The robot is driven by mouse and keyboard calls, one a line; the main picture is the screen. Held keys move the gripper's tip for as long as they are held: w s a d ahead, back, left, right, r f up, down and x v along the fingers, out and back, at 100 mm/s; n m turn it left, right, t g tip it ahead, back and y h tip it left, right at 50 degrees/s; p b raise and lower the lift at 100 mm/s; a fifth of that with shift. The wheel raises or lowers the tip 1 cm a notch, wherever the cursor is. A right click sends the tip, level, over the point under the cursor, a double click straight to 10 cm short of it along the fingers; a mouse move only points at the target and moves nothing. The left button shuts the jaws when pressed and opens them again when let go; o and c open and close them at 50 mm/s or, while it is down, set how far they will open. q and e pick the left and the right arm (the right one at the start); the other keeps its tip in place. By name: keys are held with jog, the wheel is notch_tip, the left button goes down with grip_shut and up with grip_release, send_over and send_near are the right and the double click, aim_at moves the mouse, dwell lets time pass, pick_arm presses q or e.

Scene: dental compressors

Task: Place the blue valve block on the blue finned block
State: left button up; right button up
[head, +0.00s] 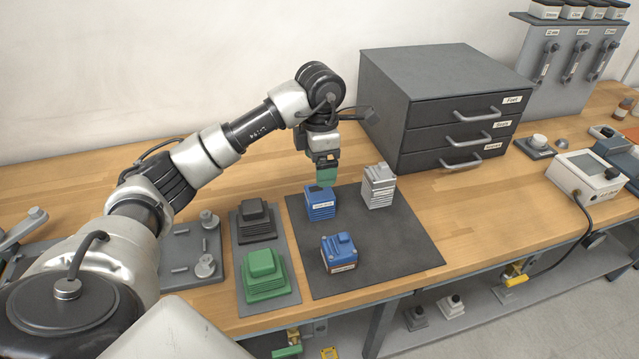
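Two blue blocks are on the dark mat (405,248). One blue block with finned sides and a white label (320,205) is toward the back. The other blue block, with a stepped top (339,250), is nearer the front edge. I cannot tell for certain which is the valve block and which the finned block. My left gripper (327,166) points down above the back blue block, shut on a small green block (327,177). The green block appears just above the blue one; I cannot tell whether they touch. My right gripper is not in view.
A silver finned stack (379,187) stands on the mat's back right. Dark (256,222) and green (263,274) finned blocks sit on a grey tray left of the mat. A dark drawer cabinet (440,110) stands behind. The mat's right front is clear.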

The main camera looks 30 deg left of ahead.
pick_arm(q)
notch_tip(320, 180, up, 4)
